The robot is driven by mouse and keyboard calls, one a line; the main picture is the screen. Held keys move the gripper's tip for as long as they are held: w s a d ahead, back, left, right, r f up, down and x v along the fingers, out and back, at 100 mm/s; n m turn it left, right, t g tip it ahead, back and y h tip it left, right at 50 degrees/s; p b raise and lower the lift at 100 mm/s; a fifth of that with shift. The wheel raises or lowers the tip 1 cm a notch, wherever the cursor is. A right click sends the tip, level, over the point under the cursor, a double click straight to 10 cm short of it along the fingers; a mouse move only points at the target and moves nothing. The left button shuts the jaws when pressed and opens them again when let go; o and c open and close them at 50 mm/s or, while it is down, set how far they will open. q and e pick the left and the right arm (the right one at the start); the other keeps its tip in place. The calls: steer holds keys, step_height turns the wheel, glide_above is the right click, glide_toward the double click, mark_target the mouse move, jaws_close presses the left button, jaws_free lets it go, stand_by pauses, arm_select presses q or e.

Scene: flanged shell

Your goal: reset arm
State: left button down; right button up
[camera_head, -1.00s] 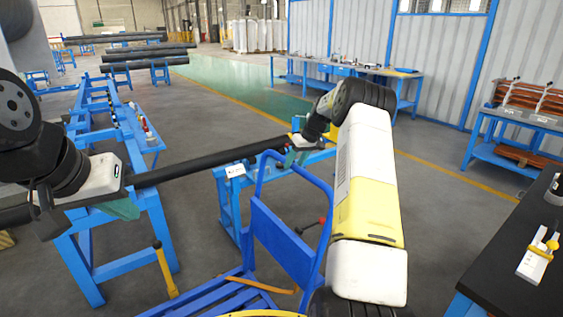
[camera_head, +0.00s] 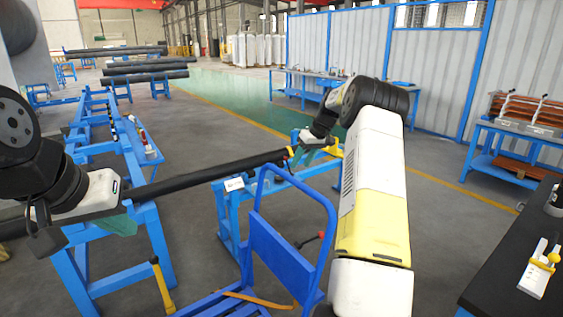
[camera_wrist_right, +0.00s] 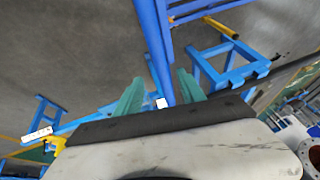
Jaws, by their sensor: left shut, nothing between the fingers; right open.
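A long black pipe (camera_head: 210,172) lies across blue stands in the head view. My left gripper (camera_head: 122,222) is shut and empty, with teal fingers pointing down by the near part of the pipe; whether they touch it is unclear. My right gripper (camera_head: 312,157) is just right of the pipe's far end, seemingly apart from it. In the right wrist view its two teal fingers (camera_wrist_right: 160,92) are spread, with nothing held between them and a blue post behind.
A blue cart (camera_head: 280,250) with an upright handle stands in front of me. A blue stand (camera_head: 228,215) is under the pipe's far end. A black table (camera_head: 505,285) is at the right. A workbench (camera_head: 300,82) stands by the wall. Open floor lies beyond.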

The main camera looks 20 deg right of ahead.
steer(key=s+a+r+m+t+h, duration=0.1)
steer(key=s+a+r, duration=0.5)
steer(key=s+r, duration=0.25)
steer(key=s+a+r, duration=0.6)
steer(key=s+r, duration=0.2)
steer(key=s, duration=0.2)
steer(key=s+a+f+m, duration=0.1)
steer(key=s+a, duration=0.2)
steer(key=s, duration=0.9)
steer(key=s+a+f+m+t, duration=0.1)
steer(key=s+a+f, duration=0.1)
steer(key=s, duration=1)
steer(key=shift+s+a+f+t, duration=0.15)
steer(key=shift+s+a+t, duration=0.2)
steer(key=shift+a, duration=0.3)
steer(key=shift+c, duration=0.5)
